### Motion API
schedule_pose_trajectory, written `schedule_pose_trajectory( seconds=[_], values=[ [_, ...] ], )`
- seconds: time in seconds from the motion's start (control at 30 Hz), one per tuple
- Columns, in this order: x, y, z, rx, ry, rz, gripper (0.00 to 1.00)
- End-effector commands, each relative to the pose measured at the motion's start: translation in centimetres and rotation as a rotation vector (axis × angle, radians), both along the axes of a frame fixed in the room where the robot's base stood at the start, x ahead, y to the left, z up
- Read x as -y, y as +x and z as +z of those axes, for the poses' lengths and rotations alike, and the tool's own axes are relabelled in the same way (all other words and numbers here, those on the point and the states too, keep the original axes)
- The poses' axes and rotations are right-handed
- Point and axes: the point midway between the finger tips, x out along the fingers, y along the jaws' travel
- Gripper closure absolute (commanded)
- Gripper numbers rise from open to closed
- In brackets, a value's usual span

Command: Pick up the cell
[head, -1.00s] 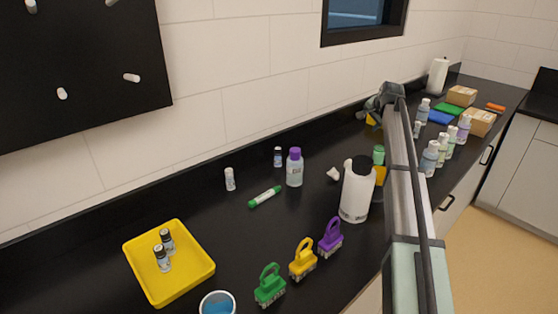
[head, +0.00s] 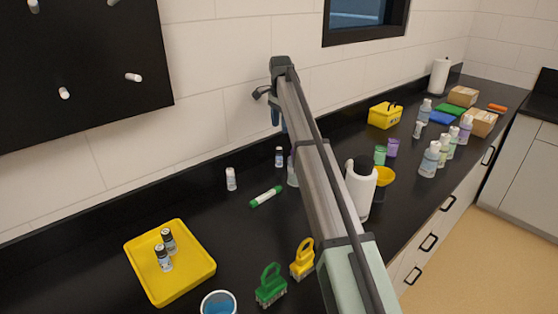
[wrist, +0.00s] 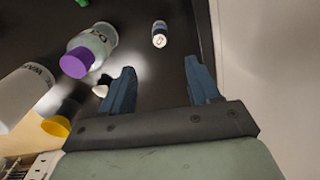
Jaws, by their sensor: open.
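No thing is clearly recognisable as a cell. A small white-and-dark labelled cylinder (head: 279,157) stands upright near the wall in the head view; it also shows in the wrist view (wrist: 159,36), beyond my fingers. A similar one (head: 231,179) stands to its left. A green-and-white cylinder (head: 266,196) lies on the counter in front of them. My gripper (wrist: 158,78) is open, with nothing between its blue fingers. In the head view my gripper (head: 281,122) is above the counter's back edge, close to the wall.
A purple-capped bottle (wrist: 89,50) is left of my fingers, mostly hidden behind my arm in the head view. A white bottle (head: 359,190) stands right of my arm. A yellow tray (head: 195,282) holds two dark-capped vials (head: 166,250). Green (head: 270,287) and yellow (head: 303,261) brushes stand in front.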

Motion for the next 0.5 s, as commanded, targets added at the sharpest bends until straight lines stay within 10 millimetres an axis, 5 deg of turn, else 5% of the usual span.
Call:
schedule_pose_trajectory(
  seconds=[0.5],
  values=[
    [0.0,-0.1,-7.5,0.000,0.001,0.002,0.39]
  ],
)
